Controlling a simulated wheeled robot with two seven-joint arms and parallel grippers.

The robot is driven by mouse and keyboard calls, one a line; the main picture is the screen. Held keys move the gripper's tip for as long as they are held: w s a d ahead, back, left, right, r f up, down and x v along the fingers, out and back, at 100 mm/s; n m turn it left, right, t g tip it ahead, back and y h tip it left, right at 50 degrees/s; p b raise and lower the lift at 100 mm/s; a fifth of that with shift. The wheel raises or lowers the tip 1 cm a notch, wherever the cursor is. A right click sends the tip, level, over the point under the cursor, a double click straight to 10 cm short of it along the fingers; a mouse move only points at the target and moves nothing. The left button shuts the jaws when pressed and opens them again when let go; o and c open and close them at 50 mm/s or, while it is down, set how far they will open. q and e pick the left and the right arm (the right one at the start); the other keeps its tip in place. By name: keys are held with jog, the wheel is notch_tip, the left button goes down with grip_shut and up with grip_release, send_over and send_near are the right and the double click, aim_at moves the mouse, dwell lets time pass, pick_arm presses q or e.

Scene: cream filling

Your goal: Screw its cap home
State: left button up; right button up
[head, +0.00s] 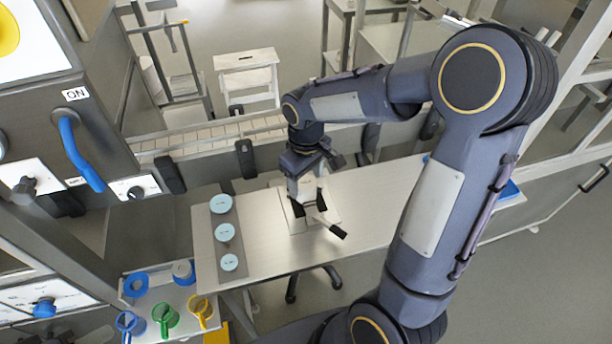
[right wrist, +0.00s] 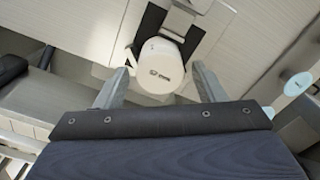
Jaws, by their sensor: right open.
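A round white lid or cap with dark printing (right wrist: 160,66) shows in the right wrist view, between my fingers. My right gripper (right wrist: 160,75) is open, with one finger on each side of it and visible gaps. Black jaws (right wrist: 187,27) stand right behind the white piece; I cannot tell how tightly they hold it. In the head view my right gripper (head: 306,184) points down over the fixture plate (head: 329,214) on the steel table. The container under the cap is hidden, so I cannot tell how the cap sits. My left gripper is not in view.
The steel table (head: 265,235) is mostly clear. A grey strip with several light blue discs (head: 224,232) lies at its left. A black handle (head: 338,231) sticks out of the fixture. Blue, green (head: 166,318) and yellow cups stand front left. A machine with a blue lever (head: 82,155) is left.

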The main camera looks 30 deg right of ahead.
jog(key=n, duration=0.3)
jog(key=shift+r+p, duration=0.1)
jog(key=shift+p, duration=0.25)
jog(key=shift+n, duration=0.8)
jog(key=n+p, duration=0.1)
jog(key=n, duration=0.2)
jog(key=shift+n+p, duration=0.4)
jog(key=shift+n, duration=0.9)
